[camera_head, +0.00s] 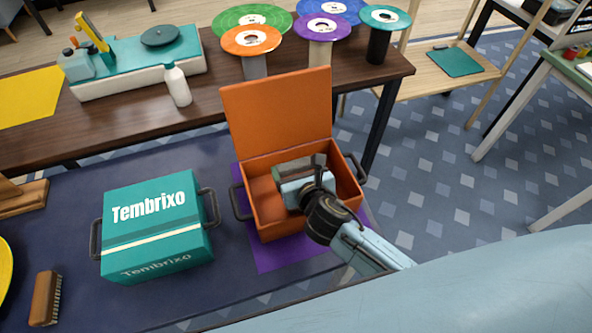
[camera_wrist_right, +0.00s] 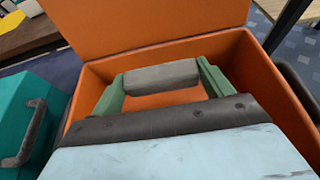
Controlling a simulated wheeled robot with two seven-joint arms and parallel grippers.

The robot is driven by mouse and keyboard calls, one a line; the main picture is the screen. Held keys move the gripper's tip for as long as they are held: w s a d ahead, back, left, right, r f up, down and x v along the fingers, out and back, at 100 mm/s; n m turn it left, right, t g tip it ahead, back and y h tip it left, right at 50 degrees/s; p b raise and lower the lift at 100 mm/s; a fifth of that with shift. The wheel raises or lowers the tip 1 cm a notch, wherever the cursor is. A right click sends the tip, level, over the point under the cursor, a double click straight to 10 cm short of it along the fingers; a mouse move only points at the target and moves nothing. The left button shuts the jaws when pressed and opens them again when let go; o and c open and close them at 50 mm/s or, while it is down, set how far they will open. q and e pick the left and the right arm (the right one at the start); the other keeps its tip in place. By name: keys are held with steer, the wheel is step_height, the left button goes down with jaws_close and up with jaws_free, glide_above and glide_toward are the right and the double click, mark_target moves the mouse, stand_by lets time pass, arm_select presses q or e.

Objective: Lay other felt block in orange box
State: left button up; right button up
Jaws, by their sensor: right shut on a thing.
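The orange box (camera_head: 354,196) stands on a purple mat with its lid tipped up at the back. It also shows in the right wrist view (camera_wrist_right: 160,35). My right gripper (camera_head: 304,170) reaches down into the box from the right. In the right wrist view, its green fingers (camera_wrist_right: 160,80) are shut on a grey felt block (camera_wrist_right: 160,76), with the box's orange inside around it. I cannot tell whether the block touches the floor of the box. Part of the box's inside is hidden by my gripper. My left gripper is not in view.
A closed teal Tembrixo box (camera_head: 150,245) with dark handles stands left of the orange box. A brown brush (camera_head: 45,298) lies at the front left. Colored discs on stands (camera_head: 252,40) and a white bottle (camera_head: 177,85) stand on the wooden bench behind.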

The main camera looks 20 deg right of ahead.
steer(key=shift+r, duration=0.1)
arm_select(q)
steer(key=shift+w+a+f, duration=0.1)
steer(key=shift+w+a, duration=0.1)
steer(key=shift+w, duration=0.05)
arm_select(e)
steer(key=shift+f, duration=0.6)
steer(key=o, duration=0.9)
steer(key=shift+r, duration=0.8)
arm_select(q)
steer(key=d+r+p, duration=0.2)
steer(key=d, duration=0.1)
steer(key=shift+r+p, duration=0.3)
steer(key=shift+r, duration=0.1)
arm_select(e)
steer(key=v, duration=1.1)
steer(key=shift+s, duration=0.45)
